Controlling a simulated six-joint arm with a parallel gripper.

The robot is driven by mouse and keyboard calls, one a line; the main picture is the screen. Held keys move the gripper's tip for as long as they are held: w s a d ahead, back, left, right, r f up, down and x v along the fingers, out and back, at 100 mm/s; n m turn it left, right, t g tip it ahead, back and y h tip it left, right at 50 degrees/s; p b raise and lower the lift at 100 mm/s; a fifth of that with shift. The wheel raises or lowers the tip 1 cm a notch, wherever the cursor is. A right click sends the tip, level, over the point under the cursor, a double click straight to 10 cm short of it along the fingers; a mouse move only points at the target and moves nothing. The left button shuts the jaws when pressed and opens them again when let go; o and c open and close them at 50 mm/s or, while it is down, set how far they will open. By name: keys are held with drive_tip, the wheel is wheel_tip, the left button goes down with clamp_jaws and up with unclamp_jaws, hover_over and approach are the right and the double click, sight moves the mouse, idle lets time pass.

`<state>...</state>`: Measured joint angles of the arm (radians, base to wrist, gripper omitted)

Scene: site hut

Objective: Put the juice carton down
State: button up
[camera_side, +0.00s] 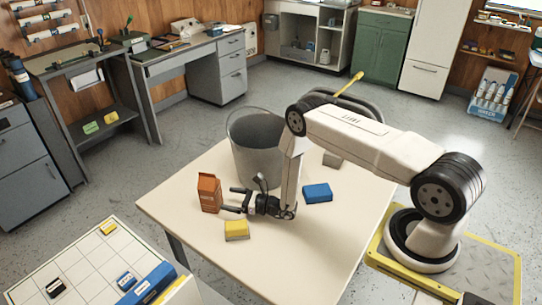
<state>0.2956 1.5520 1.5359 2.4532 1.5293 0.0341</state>
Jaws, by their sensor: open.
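The juice carton (209,194) is orange-brown with a gabled top. It stands upright on the pale table (290,262), near its left edge. My gripper (236,200) is just right of the carton, low over the table, with its fingers pointing left toward it. The fingers are open and spread apart, with nothing seen between them. Whether the fingertips touch the carton cannot be told from this view.
A grey metal bucket (256,152) stands behind my gripper. A yellow block (237,231) lies in front of it, and a blue block (317,193) lies to its right. A grey-brown block (332,160) is farther back. The table's front area is clear.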

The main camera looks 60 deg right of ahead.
drive_tip(key=shift+v, duration=2.25)
drive_tip(key=shift+w, duration=0.1)
drive_tip(key=shift+a+r+n+y, duration=0.25)
drive_tip(key=shift+n+y, duration=0.05)
drive_tip(key=s+a+r+n+g+y, duration=0.1)
drive_tip(key=a+r+n+g+y, duration=0.1)
drive_tip(key=a+n+g, duration=0.1)
drive_tip(key=s+a+r+n+g+y, duration=0.1)
drive_tip(key=a+r+n+g, duration=0.2)
drive_tip(key=s+a+r+n+g+y, duration=0.1)
drive_tip(key=a+r+n+g+y, duration=0.1)
drive_tip(key=a+r+n+g, duration=0.1)
drive_tip(key=shift+s+a+r+g+y, duration=0.2)
drive_tip(key=shift+s+a+g+y, duration=0.1)
drive_tip(key=shift+a, duration=0.15)
drive_tip(key=s+r+n+g+h, duration=0.6)
drive_tip(key=s+r+n+g, duration=0.15)
drive_tip(key=s+n, duration=0.45)
drive_tip(key=s+d+r+n+t+h, duration=0.3)
drive_tip(key=d+r+n+h, duration=0.2)
drive_tip(key=n, duration=0.5)
drive_tip(key=shift+s+r+h, duration=0.2)
drive_tip(key=shift+r+h, duration=0.8)
drive_tip(key=shift+r, duration=0.2)
